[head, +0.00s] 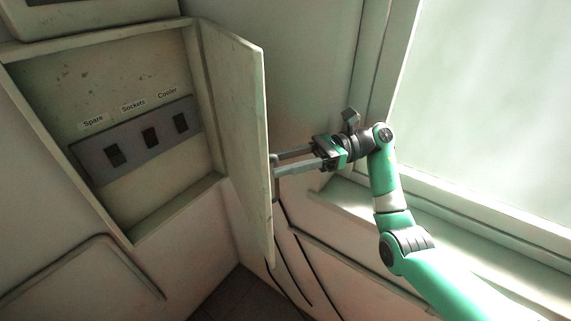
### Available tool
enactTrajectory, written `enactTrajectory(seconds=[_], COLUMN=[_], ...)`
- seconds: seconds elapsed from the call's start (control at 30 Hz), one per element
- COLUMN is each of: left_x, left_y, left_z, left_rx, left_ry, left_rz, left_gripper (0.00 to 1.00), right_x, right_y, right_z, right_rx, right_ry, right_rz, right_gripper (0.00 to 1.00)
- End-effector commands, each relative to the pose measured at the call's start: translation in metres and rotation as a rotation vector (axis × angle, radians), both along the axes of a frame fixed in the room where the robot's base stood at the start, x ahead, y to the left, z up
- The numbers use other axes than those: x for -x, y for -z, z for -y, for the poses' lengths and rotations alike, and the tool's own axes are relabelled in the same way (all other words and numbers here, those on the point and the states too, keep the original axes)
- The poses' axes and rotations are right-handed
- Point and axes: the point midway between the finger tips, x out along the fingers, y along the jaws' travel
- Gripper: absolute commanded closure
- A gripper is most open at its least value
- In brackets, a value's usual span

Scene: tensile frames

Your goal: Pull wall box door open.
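The wall box (136,237) is on the left of the head view. Its door (240,110) stands wide open, swung out from the box's right side. My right gripper (272,165) is at the door's outer face, near its free edge. Its two grey fingers are a little apart, and their tips meet the door's edge in the picture. The door hides part of the tips and any handle there, so I cannot tell whether they hold something. My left gripper is not in view.
Inside the box is a grey panel (132,155) with three dark switches labelled Spare, Sockets and Cooler. A bright window (490,110) and its sill (345,195) are on the right. Dark cables (292,262) run down the wall below the door. Another box (75,15) is at the top left.

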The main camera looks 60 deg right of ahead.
Motion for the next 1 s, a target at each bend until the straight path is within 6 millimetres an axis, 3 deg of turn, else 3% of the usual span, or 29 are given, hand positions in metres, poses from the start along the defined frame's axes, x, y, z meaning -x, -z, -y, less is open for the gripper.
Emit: enactTrajectory(seconds=[0.57, 0.7, 1.0], left_x=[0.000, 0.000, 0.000], left_y=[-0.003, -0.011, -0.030], left_z=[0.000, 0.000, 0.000], left_rx=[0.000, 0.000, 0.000], left_ry=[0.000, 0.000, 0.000], left_rz=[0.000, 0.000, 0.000], left_gripper=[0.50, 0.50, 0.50], right_x=[0.000, -0.001, 0.045], right_y=[-0.011, -0.038, -0.100], right_z=[-0.001, 0.000, -0.035], right_rx=[0.004, 0.005, 0.007], right_ry=[-0.001, 0.000, 0.000], right_rz=[0.006, 0.007, 0.010], right_gripper=[0.59, 0.59, 0.59])
